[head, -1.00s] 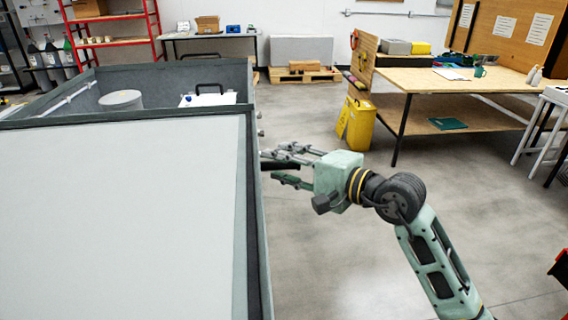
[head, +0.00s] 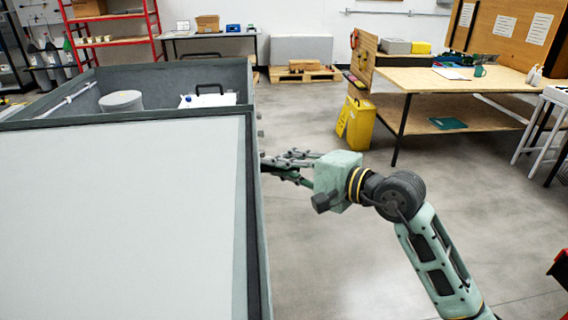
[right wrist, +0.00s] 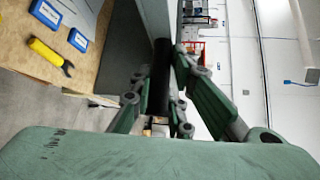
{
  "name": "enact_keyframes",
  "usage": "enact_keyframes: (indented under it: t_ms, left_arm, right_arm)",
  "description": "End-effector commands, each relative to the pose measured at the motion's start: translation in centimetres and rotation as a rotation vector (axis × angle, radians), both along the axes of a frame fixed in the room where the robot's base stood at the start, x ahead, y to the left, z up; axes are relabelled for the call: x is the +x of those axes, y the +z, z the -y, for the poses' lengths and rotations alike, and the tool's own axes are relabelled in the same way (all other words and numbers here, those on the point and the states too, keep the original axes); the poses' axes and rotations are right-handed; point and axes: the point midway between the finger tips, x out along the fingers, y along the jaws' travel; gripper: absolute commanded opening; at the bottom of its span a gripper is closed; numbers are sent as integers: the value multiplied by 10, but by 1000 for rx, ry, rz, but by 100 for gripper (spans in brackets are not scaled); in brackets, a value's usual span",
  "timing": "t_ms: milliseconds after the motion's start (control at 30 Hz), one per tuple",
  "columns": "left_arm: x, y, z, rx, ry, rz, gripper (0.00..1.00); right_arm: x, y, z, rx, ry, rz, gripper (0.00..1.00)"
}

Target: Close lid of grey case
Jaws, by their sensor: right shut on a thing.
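The grey case (head: 255,215) fills the left of the head view. A broad pale panel (head: 110,215) framed in dark grey takes up its near part; I cannot tell for sure if this is the lid. Behind it, an open grey compartment (head: 170,72) holds a grey round container (head: 121,101) and a white item with a black handle (head: 209,97). My right gripper (head: 272,166) is at the case's right side, shut on a dark handle. In the right wrist view, the black bar of this handle (right wrist: 160,72) stands between the fingers. My left gripper is out of view.
A wooden workbench (head: 450,80) stands at the back right, with a yellow container (head: 356,122) beside it. A red shelf (head: 112,42) and a pallet (head: 305,75) are at the back.

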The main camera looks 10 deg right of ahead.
Motion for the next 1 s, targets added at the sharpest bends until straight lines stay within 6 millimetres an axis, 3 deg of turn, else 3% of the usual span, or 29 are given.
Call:
enact_keyframes:
  t_ms: [33, 367, 800, 1000]
  left_arm:
    - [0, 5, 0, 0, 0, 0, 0]
    - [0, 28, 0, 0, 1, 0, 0]
    - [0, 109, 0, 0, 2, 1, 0]
    - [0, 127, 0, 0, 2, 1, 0]
  right_arm:
    - [1, 10, 1, 1, -1, 7, 0]
    - [3, 40, 2, 4, -5, -41, 0]
    - [29, 136, 3, 7, -8, -317, 0]
    - [47, 167, 2, 7, -7, -450, 0]
